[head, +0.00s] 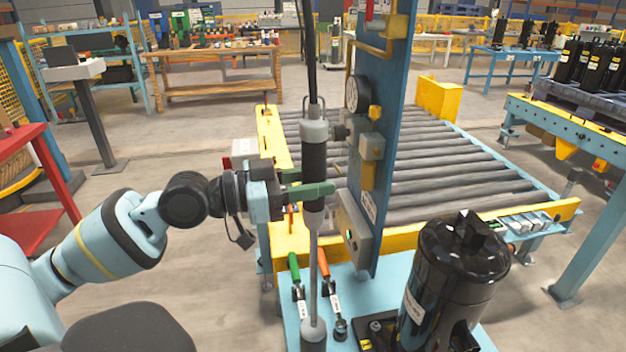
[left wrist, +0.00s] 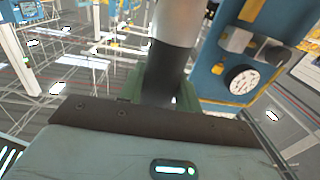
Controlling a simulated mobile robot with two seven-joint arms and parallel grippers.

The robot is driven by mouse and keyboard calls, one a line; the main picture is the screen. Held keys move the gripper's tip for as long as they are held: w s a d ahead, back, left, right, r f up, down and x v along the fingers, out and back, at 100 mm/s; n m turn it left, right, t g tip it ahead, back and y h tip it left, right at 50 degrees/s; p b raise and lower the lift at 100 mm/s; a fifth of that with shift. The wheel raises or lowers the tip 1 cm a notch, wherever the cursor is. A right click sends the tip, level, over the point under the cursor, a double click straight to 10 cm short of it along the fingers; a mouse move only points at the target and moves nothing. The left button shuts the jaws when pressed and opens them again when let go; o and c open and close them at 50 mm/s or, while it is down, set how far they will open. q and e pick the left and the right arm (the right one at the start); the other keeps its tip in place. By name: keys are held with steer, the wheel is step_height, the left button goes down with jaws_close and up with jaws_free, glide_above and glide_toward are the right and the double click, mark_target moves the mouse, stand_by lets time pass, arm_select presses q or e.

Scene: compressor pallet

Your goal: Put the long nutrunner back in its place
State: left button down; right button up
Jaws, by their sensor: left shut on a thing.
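The long nutrunner (head: 314,160) is upright, with a grey head, a black grip and a long thin shaft running down to a dark socket end low in the head view. A cable or hose rises from its top. My left gripper (head: 312,192) has green fingers and is shut around the lower part of the black grip; the grip also shows between the fingers in the left wrist view (left wrist: 164,72). The tool is close beside a grey fitting (head: 342,131) on the blue post (head: 393,120); I cannot tell whether they touch. My right gripper is not in view.
The post carries a round gauge (head: 357,94) and a grey box (head: 355,228). Smaller green-handled (head: 295,270) and orange-handled (head: 325,268) tools are below, near the shaft. A black compressor (head: 455,285) stands front right. A roller conveyor (head: 450,175) lies behind.

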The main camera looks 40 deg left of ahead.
arm_select(q)
steer(key=c, duration=0.9)
jaws_free()
steer(key=shift+r, duration=0.15)
steer(key=shift+c, duration=0.2)
steer(key=shift+o, duration=0.2)
steer(key=shift+f, duration=0.3)
steer(key=b+v, duration=0.2)
steer(key=v, duration=0.6)
steer(key=shift+r, duration=0.25)
steer(key=shift+w+f, duration=0.1)
